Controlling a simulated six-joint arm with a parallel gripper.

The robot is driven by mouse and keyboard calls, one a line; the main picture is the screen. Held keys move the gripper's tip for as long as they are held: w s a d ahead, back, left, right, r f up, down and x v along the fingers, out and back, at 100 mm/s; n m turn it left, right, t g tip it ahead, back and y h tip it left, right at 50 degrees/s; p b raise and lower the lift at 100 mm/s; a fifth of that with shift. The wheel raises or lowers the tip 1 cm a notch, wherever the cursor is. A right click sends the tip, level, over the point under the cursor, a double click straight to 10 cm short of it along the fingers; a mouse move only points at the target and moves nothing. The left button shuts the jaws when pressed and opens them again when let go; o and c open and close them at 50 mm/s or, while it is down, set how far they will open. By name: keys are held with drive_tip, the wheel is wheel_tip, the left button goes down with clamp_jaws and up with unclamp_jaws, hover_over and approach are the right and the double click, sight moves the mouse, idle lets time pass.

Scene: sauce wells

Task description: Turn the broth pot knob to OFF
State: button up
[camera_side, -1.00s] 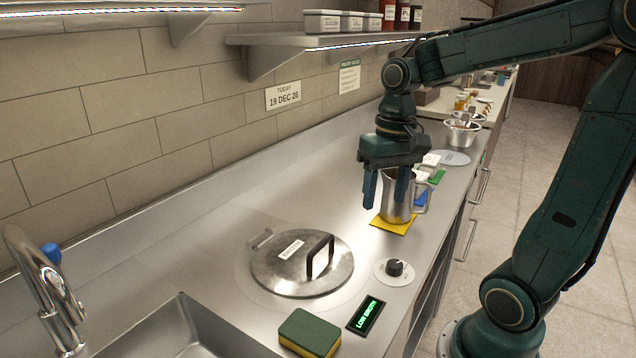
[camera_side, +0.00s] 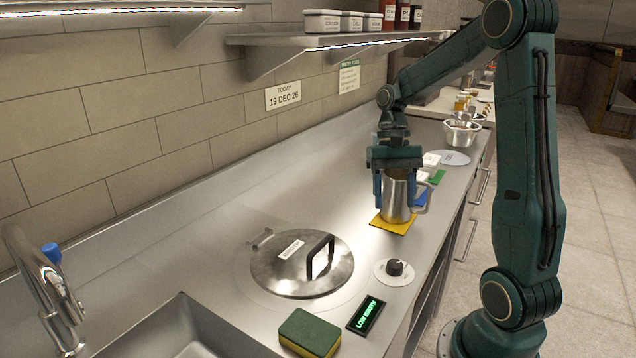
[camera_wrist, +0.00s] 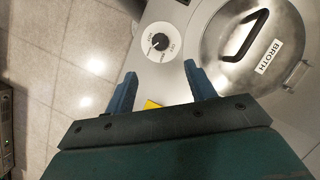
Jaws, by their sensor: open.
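The broth pot knob (camera_side: 394,268) is a small black dial on a round white plate at the counter's front edge. In the wrist view the knob (camera_wrist: 160,41) lies beyond my fingertips, with a pale pointer mark and print too small to read surely. The steel pot lid (camera_side: 275,273) with a black handle is left of it; its label reads BROTH in the wrist view (camera_wrist: 237,70). My gripper (camera_side: 395,204) is open and empty, pointing down above the counter, behind the knob and apart from it. Its two blue fingers also show in the wrist view (camera_wrist: 160,76).
A steel pitcher (camera_side: 397,208) stands on a yellow mat (camera_side: 383,223), overlapped by my fingers in the side view. A lit display (camera_side: 366,314) and a green-yellow sponge (camera_side: 308,334) are in front of the lid. A sink (camera_side: 190,335) is at left. The counter around the knob is clear.

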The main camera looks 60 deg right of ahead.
sight(395, 263)
drive_tip(key=x, duration=1.3)
drive_tip(key=shift+s+a+f, duration=0.1)
drive_tip(key=shift+a+f, duration=0.05)
drive_tip(key=shift+f, duration=0.2)
drive_tip(key=shift+c, duration=0.2)
drive_tip(key=c, duration=0.9)
